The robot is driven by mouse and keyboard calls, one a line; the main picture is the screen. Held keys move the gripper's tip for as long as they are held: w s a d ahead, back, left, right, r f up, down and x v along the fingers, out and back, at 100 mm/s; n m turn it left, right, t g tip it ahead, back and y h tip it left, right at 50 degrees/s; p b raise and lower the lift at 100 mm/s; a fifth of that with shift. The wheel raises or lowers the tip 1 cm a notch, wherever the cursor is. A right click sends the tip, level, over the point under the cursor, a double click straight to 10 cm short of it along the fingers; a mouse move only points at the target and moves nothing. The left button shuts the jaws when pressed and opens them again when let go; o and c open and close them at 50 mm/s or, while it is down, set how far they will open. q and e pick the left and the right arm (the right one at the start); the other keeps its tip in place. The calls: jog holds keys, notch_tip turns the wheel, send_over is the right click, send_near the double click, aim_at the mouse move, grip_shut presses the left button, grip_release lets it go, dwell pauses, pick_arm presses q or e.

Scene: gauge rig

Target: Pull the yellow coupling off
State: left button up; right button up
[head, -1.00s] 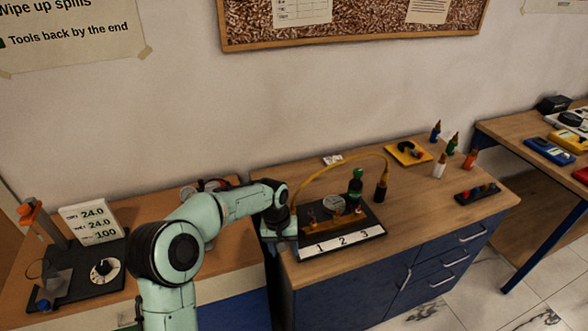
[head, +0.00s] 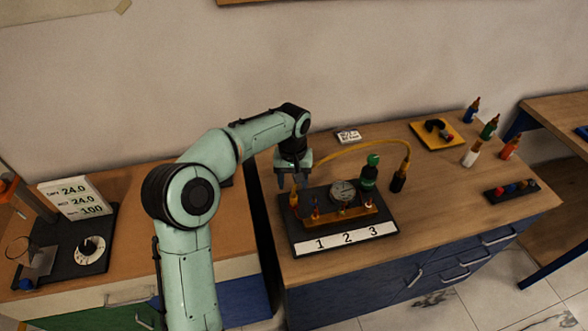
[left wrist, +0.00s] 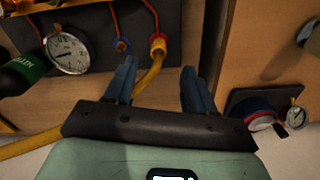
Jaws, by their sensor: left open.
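The yellow coupling (left wrist: 158,45) is seated at the panel's end port in the left wrist view, with the yellow hose (left wrist: 149,77) running from it. In the head view the coupling (head: 294,198) shows just below my left gripper (head: 292,184), at the left end of the manifold on the black gauge board (head: 300,238). My left gripper is open and empty. In the left wrist view its two fingers (left wrist: 158,67) point toward the coupling, one to each side, with the coupling just beyond the tips. My right gripper is out of view.
A round gauge (head: 343,191) and a green-topped bottle (head: 369,172) stand close right of the gripper. The hose arches to a dark cylinder (head: 400,178). The board's front strip reads 1, 2, 3.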

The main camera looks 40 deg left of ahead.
aim_at(294, 192)
pick_arm(q)
notch_tip(294, 192, down, 7)
jog(key=shift+w+f, duration=0.1)
jog(key=shift+f, duration=0.05)
jog(key=shift+c, duration=0.3)
grip_shut()
